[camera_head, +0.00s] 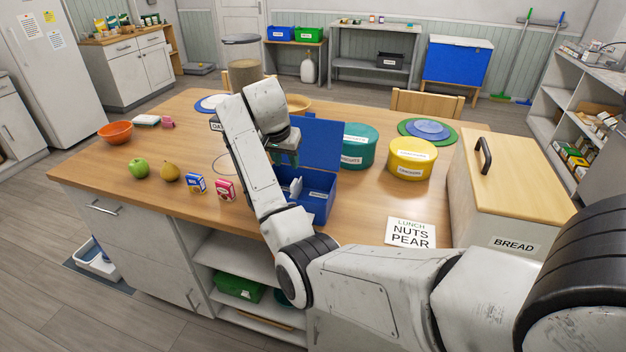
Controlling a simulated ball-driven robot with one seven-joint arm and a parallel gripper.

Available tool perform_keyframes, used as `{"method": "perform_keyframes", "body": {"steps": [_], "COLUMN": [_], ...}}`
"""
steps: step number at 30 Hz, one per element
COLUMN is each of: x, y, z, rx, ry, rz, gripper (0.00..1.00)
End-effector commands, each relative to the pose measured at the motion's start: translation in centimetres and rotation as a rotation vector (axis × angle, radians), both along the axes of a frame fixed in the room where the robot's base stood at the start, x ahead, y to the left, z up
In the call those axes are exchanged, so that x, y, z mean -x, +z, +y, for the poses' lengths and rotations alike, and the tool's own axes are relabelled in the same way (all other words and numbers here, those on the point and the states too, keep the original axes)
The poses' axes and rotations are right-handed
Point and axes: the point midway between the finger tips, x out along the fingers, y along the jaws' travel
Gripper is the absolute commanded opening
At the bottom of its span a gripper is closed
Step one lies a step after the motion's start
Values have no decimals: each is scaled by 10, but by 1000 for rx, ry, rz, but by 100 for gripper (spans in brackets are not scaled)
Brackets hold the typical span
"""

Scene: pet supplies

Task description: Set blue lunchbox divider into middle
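My gripper (286,158) points down just above the left back part of the box, partly hidden behind my arm. Its fingers are too small and covered to show whether they are apart or hold anything. I cannot pick out a separate blue divider.
A green apple (138,168), a pear (169,172), a blue carton (196,184) and a pink carton (225,189) stand to the left. A teal tin (357,147), yellow tin (410,160) and bread bin (511,200) stand right. A lunch card (410,233) lies in front.

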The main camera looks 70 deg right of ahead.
Motion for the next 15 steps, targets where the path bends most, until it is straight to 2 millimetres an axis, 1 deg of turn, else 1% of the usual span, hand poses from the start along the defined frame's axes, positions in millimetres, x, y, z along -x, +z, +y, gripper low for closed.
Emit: {"method": "perform_keyframes", "body": {"steps": [4, 8, 15], "x": [-4, -4, -5], "y": [-6, -20, -60], "z": [0, -6, -23], "rx": [-1, -2, -3], "ry": [-2, -4, -3], "rz": [2, 4, 6], "gripper": [38, 38, 38]}}
